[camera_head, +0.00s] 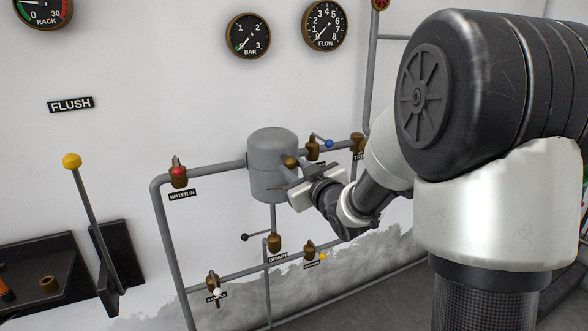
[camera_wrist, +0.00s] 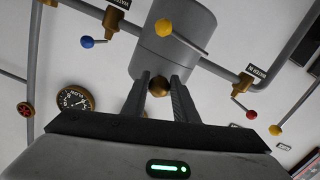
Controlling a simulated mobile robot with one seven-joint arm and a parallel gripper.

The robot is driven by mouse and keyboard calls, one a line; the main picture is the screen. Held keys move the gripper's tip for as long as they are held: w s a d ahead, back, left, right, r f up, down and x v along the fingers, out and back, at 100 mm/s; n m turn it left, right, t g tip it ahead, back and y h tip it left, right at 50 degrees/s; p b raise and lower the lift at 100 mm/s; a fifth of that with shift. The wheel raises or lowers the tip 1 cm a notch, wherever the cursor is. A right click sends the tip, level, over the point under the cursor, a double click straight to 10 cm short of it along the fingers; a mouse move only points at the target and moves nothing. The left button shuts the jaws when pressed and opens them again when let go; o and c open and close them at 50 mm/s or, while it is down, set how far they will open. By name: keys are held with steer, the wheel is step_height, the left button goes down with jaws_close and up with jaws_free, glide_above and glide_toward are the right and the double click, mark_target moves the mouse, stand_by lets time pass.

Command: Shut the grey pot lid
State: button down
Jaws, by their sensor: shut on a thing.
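The grey pot (camera_head: 266,187) is a cylinder fixed among the wall pipes, left of my gripper in the head view. It fills the upper middle of the wrist view (camera_wrist: 180,45). A small brass knob (camera_head: 291,161) sits on its near side and shows between my fingers in the wrist view (camera_wrist: 159,87). My gripper (camera_head: 287,187) is at the pot's front right, its two dark fingers (camera_wrist: 159,80) shut on the knob. I cannot make out a clear gap between lid and pot; my gripper hides part of that side.
A red-knobbed valve (camera_head: 178,173) stands left of the pot, a blue-knobbed valve (camera_head: 327,142) to its right. A drain valve (camera_head: 274,242) and several pipes lie below.

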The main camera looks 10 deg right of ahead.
steer(key=shift+s+a+f, duration=0.15)
steer(key=shift+f, duration=0.35)
steer(key=shift+s+a+f, duration=0.1)
steer(key=shift+a+f, duration=0.05)
steer(key=shift+f, duration=0.35)
steer(key=c, duration=1.4)
jaws_free()
steer(key=shift+w, duration=0.15)
steer(key=shift+c, duration=0.2)
steer(key=shift+d+r, duration=0.1)
steer(key=shift+r, duration=0.15)
steer(key=v, duration=1.2)
steer(key=shift+r+p, duration=0.15)
steer(key=shift+p, duration=0.15)
